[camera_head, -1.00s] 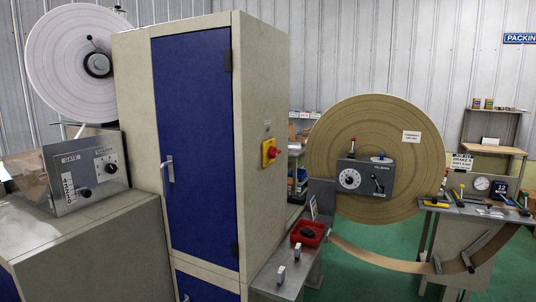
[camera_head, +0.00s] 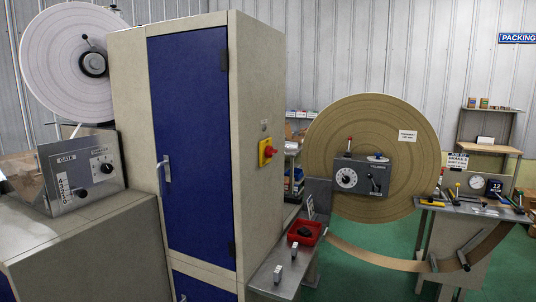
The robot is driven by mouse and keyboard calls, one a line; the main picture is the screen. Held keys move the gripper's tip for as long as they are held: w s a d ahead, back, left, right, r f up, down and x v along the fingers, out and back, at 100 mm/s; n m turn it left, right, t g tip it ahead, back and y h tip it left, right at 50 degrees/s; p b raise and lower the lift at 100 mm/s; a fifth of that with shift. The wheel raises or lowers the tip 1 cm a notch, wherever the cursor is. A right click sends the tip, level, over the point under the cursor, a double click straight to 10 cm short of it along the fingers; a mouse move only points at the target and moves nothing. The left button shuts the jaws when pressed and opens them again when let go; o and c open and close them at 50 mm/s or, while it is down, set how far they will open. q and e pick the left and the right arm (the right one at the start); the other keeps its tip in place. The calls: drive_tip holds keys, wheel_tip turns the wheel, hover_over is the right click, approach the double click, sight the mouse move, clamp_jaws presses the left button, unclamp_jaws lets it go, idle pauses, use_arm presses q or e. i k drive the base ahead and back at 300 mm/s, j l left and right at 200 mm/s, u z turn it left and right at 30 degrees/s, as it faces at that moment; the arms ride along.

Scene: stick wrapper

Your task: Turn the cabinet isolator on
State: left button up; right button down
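The cabinet (camera_head: 255,110) stands in the middle of the head view, beige with a blue door (camera_head: 190,145) that is shut. The isolator (camera_head: 267,152) is on the cabinet's right side face, a red knob on a yellow plate. It is seen at a slant, and its knob position is too small to tell. A small label sits above it. Neither of my grippers shows in the view.
A grey bench with a red tray (camera_head: 305,232) stands right of the cabinet. Behind it is a big brown paper reel (camera_head: 370,125) with a grey control box (camera_head: 360,176). A grey gate panel (camera_head: 82,172) is at left. Green floor shows at right.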

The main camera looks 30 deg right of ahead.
sight(269, 151)
drive_tip(key=i+l+u, duration=0.1)
drive_tip(key=l+u, duration=0.9)
drive_tip(key=l, duration=1.55)
drive_tip(key=k+l+u, duration=0.1)
drive_tip(key=l, duration=0.6)
drive_tip(key=k+l, duration=0.1)
drive_tip(key=l, duration=0.65)
